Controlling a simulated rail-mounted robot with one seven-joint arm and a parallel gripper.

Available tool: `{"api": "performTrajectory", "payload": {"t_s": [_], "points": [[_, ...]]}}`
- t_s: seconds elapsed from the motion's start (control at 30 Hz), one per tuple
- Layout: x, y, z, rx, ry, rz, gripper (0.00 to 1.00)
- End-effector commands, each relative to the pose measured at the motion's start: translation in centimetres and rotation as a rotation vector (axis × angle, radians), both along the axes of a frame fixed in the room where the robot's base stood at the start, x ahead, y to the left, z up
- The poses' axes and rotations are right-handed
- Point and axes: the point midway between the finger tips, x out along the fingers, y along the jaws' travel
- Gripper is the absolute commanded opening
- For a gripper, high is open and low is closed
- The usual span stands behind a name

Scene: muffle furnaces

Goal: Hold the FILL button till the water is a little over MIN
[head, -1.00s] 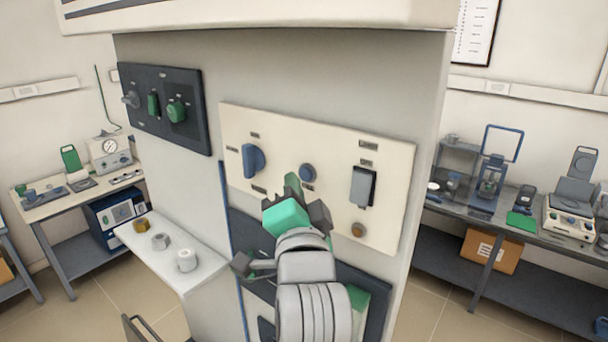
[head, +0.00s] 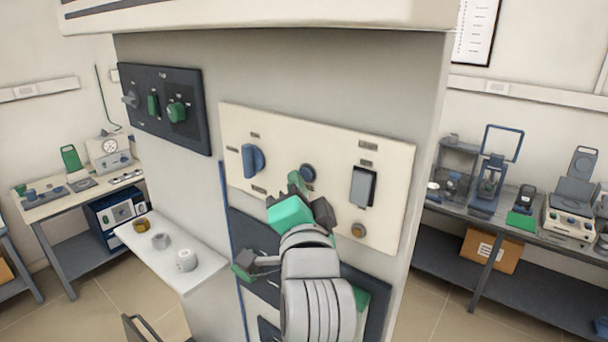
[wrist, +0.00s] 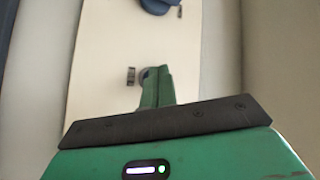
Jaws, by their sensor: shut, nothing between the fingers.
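No water level or MIN mark can be made out.
A blue rotary knob (head: 252,161) is left of the button. A grey rocker switch (head: 362,187) and a small brown button (head: 358,230) are to its right. A white shelf (head: 205,262) with small parts juts out at lower left.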

Motion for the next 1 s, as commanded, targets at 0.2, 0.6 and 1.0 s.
{"api": "performTrajectory", "payload": {"t_s": [0.2, 0.6, 1.0], "points": [[0.05, -0.04, -0.01, 0.000, 0.000, 0.000, 0.00], [0.40, -0.36, 0.00, 0.000, 0.001, 0.001, 0.00], [0.70, -0.66, 0.02, 0.000, 0.000, 0.000, 0.00]]}}
